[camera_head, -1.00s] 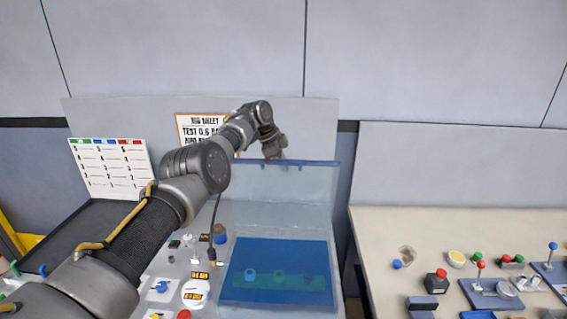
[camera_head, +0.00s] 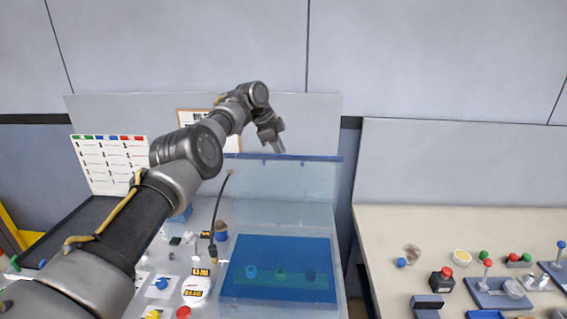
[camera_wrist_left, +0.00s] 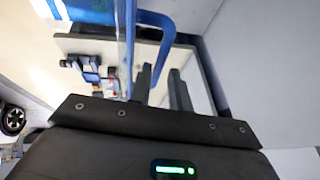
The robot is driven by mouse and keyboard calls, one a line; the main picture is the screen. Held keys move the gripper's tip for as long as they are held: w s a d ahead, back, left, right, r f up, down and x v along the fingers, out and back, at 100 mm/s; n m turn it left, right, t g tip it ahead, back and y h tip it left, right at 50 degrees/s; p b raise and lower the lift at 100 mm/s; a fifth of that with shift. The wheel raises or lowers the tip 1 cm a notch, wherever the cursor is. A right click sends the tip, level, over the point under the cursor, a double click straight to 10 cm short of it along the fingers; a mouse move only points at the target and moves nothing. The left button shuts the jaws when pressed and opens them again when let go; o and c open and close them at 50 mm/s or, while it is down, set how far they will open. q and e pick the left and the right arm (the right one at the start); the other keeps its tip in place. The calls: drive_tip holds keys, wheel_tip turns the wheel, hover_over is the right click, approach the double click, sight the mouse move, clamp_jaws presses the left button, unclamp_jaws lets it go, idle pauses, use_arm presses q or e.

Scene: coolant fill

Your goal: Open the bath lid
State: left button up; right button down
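The bath (camera_head: 323,297) holds blue liquid with several small items in it, at the lower middle of the head view. Its clear lid (camera_head: 290,185) stands upright at the back, with a blue top edge (camera_head: 310,158). My left gripper (camera_head: 279,147) is just above that edge, fingers pointing down and to the right. In the left wrist view, the two dark fingers of my gripper (camera_wrist_left: 160,88) are apart. A curved blue handle (camera_wrist_left: 166,38) runs down between or behind them; I cannot tell whether it touches. My right gripper is not in view.
A bench (camera_head: 385,235) at right carries buttons, levers and small parts. A dark tray (camera_head: 75,228) and a white chart (camera_head: 108,165) are at left. A black cable (camera_head: 215,215) rises left of the bath. A grey panel stands behind the lid.

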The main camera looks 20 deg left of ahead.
use_arm(q)
drive_tip(key=b+v, duration=0.1)
drive_tip(key=v, duration=0.5)
drive_tip(key=shift+a+r, duration=0.2)
drive_tip(key=shift+r, duration=0.1)
drive_tip(key=shift+s, duration=0.15)
